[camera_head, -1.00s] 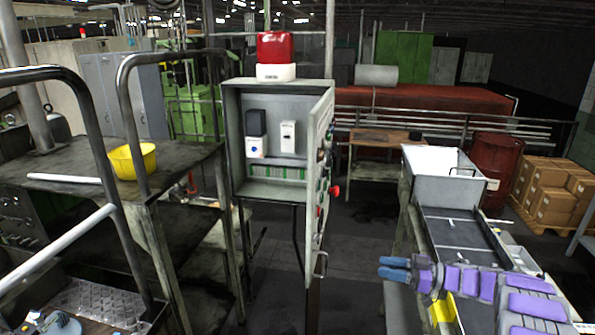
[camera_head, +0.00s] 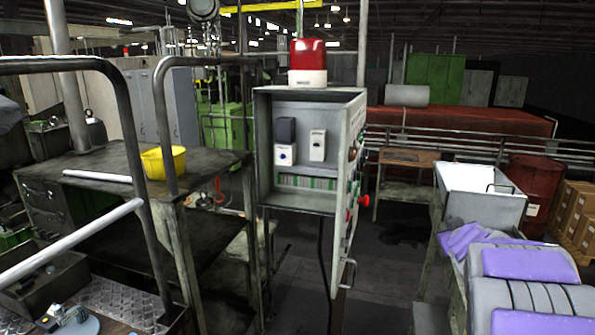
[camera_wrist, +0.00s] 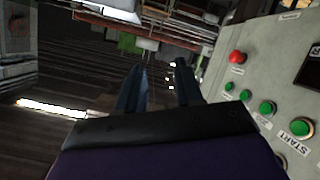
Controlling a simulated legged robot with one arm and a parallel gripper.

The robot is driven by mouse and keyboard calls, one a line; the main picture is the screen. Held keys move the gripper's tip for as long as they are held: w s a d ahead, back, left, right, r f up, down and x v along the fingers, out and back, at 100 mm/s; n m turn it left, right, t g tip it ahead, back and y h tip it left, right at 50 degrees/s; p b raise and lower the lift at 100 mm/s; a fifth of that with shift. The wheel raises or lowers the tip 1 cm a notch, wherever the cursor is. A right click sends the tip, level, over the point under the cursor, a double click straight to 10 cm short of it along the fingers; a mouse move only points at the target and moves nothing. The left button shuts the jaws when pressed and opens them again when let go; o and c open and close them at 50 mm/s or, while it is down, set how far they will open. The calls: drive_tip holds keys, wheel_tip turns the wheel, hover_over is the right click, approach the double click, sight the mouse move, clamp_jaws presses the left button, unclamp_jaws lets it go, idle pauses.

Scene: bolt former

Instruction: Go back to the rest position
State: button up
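My gripper (camera_wrist: 163,70) shows in the wrist view as two dark blue fingers with a clear gap between them. It is open and nothing is seen between the fingers. In the head view my purple and grey padded arm fills the lower right corner, in front of a metal trough. The fingers cannot be made out there. In the wrist view a grey control panel (camera_wrist: 262,75) stands to the right of the fingers, apart from them, with a red button (camera_wrist: 237,57), several green buttons and a START label (camera_wrist: 294,142). The wrist picture is tilted.
A grey cabinet (camera_head: 300,195) with an open door and a red beacon (camera_head: 308,55) stands mid-view. At left are metal handrails (camera_head: 166,130) and a bench with a yellow bowl (camera_head: 164,162). The metal trough (camera_head: 480,203) is at right. Dark floor lies between cabinet and trough.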

drive_tip(key=s+a+f+g+y+b, duration=0.1)
drive_tip(key=s+a+f+g, duration=0.4)
drive_tip(key=s, duration=1.1)
drive_tip(key=s+a+f+m+g+y+b, duration=0.1)
drive_tip(key=s+a+f+g+y+b, duration=0.1)
drive_tip(key=s+a+f+g, duration=0.3)
drive_tip(key=s+a+f+g+y+b, duration=0.1)
drive_tip(key=s+a+f, duration=0.8)
drive_tip(key=s, duration=1.9)
drive_tip(key=a+g+b, duration=0.2)
drive_tip(key=a+g, duration=0.2)
drive_tip(key=a, duration=0.2)
drive_tip(key=shift+a+f+m, duration=0.3)
drive_tip(key=shift+a, duration=0.1)
